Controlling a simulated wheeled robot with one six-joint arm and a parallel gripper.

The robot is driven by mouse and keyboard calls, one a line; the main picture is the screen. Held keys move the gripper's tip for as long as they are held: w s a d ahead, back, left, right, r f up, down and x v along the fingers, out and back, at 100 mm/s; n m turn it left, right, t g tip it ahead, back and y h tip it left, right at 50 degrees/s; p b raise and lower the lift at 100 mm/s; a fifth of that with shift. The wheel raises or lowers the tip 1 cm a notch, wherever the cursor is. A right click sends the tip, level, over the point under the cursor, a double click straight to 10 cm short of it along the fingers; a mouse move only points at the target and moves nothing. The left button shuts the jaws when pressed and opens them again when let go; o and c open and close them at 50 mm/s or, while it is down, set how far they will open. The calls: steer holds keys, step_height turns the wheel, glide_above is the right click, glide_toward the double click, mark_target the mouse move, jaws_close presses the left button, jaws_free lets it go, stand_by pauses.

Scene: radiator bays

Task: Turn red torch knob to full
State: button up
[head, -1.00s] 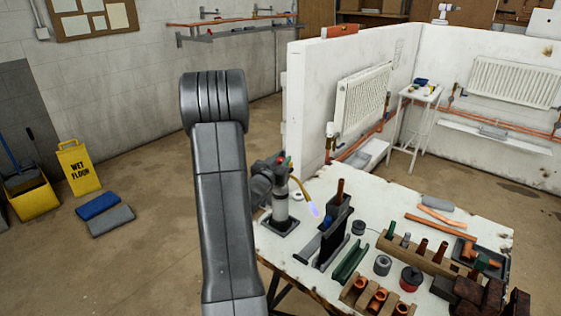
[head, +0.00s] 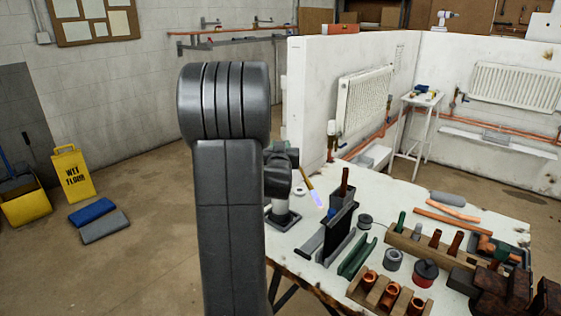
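The torch (head: 281,208) stands on the white workbench, partly behind my raised arm. Its pale canister sits on a dark base, and a brass-coloured tube (head: 308,178) leads down to the right. A bluish flame (head: 317,199) shows at the tube's tip. The red knob cannot be seen now; dark grey end parts of my arm cover the torch's top. My gripper (head: 281,170) is at the torch head, mostly hidden behind my arm. Its fingers cannot be made out, so I cannot tell whether they touch the knob.
On the white workbench (head: 376,251), right of the torch, stand a dark upright holder (head: 341,222), a green channel (head: 357,257), a wooden block with copper fittings (head: 388,292) and a red-black tin (head: 425,272). White partitions with radiators (head: 363,99) stand behind. A yellow wet-floor sign (head: 72,174) stands left.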

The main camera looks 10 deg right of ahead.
steer(key=y+b, duration=0.1)
steer(key=n+y+b, duration=0.1)
steer(key=shift+d+f+b, duration=0.1)
steer(key=shift+f+b, duration=0.15)
steer(key=shift+b, duration=0.05)
steer(key=shift+r+n+t+y, duration=0.15)
steer(key=shift+n+y, duration=0.45)
steer(key=shift+y, duration=0.2)
steer(key=shift+r+n+t+y, duration=0.1)
steer(key=shift+n+t+y, duration=0.05)
steer(key=shift+n+y, duration=0.55)
steer(key=n+y+p, duration=0.1)
steer(key=y+p, duration=0.1)
steer(key=y, duration=0.1)
steer(key=n+g+y+p, duration=0.1)
steer(key=n+y, duration=0.1)
steer(key=shift+r+y+p, duration=0.2)
steer(key=shift+y+p, duration=0.2)
steer(key=shift+f+n+g+y+p, duration=0.1)
steer(key=shift+n+g+y+p, duration=0.2)
steer(key=shift+n+y+p, duration=0.35)
steer(key=shift+n+y, duration=0.25)
steer(key=shift+y, duration=0.1)
steer(key=o, duration=0.9)
steer(key=shift+o, duration=0.2)
steer(key=shift+f, duration=0.1)
